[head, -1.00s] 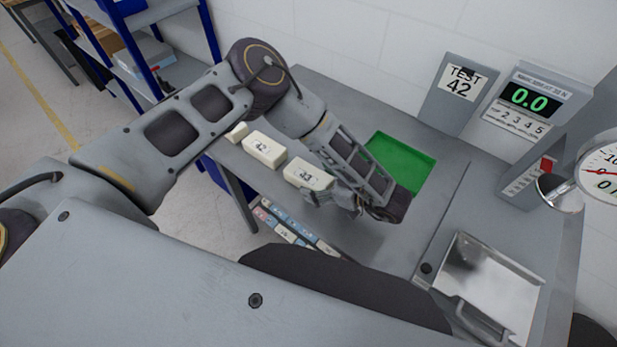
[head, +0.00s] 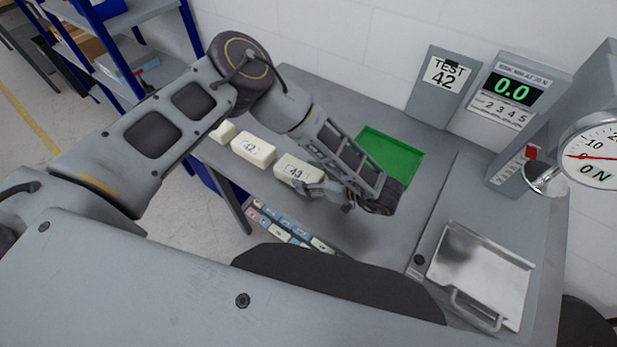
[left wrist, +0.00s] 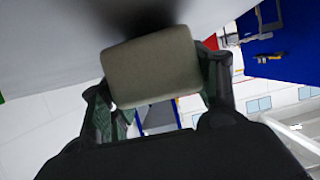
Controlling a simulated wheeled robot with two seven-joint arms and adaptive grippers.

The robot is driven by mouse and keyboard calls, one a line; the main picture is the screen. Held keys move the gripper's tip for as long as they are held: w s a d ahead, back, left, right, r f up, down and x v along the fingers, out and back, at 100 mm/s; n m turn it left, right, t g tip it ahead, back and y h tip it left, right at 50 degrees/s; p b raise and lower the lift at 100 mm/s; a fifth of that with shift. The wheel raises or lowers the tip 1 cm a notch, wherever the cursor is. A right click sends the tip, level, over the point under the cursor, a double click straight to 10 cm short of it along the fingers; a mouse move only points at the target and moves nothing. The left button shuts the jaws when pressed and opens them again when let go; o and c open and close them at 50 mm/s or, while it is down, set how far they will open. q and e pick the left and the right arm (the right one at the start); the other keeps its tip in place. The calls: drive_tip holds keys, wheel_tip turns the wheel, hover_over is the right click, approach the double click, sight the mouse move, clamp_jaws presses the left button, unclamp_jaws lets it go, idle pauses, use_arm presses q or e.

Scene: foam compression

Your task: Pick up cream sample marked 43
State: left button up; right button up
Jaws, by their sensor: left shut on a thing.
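The cream sample marked 43 (head: 296,170) is a small block at the front edge of the grey table. My left gripper (head: 322,188) is at its right end in the head view and is shut on it. In the left wrist view the sample (left wrist: 152,66) sits between the two fingers (left wrist: 155,92), with its number out of sight. I cannot tell whether it still touches the table. Another cream sample marked 42 (head: 253,149) lies to its left. My right gripper is not in view.
A third cream block (head: 223,132) lies further left. A green tray (head: 408,151) is behind my left forearm. A metal tray (head: 480,270) with a handle, a force gauge (head: 597,157) and a "TEST 42" sign (head: 446,76) are at the right. Small labelled blocks (head: 290,231) sit below the table edge.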

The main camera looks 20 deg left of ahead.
use_arm(q)
drive_tip(key=shift+r+b, duration=0.35)
drive_tip(key=shift+r, duration=4.2)
